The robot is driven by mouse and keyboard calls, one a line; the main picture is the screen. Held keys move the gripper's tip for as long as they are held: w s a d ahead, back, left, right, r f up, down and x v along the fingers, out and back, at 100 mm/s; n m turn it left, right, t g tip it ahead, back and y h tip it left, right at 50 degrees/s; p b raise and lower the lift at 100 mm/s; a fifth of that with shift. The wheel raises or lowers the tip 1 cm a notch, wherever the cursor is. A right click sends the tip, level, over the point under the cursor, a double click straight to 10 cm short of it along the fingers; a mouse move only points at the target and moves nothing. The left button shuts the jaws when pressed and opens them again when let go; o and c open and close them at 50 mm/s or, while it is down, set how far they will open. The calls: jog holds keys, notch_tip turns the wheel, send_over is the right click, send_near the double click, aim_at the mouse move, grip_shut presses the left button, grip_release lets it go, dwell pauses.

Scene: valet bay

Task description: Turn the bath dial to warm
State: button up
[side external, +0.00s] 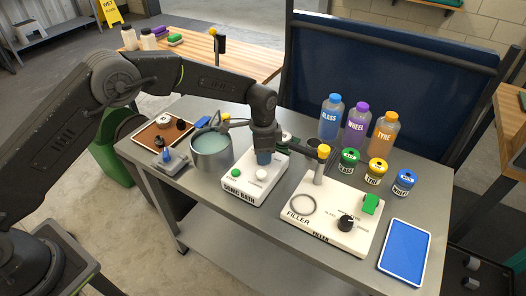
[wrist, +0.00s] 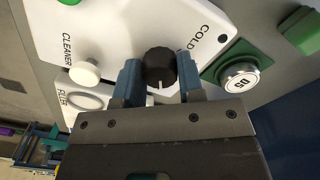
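The sonic bath (side external: 240,190) is a white panel in the middle of the table in the side view, with a green button and a white knob. My gripper (side external: 263,158) points down over its back part and hides the dial there. In the wrist view the black bath dial (wrist: 159,66) sits between the two blue fingers of my gripper (wrist: 160,68). The COLD label (wrist: 205,40) is right of the dial. No warm label shows; the fingers and gripper body cover part of the panel.
A metal pot (side external: 211,152) stands left of the bath. The filler (side external: 330,220), with its yellow-topped post and another black dial, is to the right. Small labelled jars (side external: 377,171) and tall bottles (side external: 356,122) stand behind it. A blue tray (side external: 404,250) lies front right.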

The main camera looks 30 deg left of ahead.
jog(key=c, duration=0.4)
jog(key=shift+n, duration=0.4)
jog(key=n, duration=1.1)
dwell(0.4)
jog(key=o, duration=0.9)
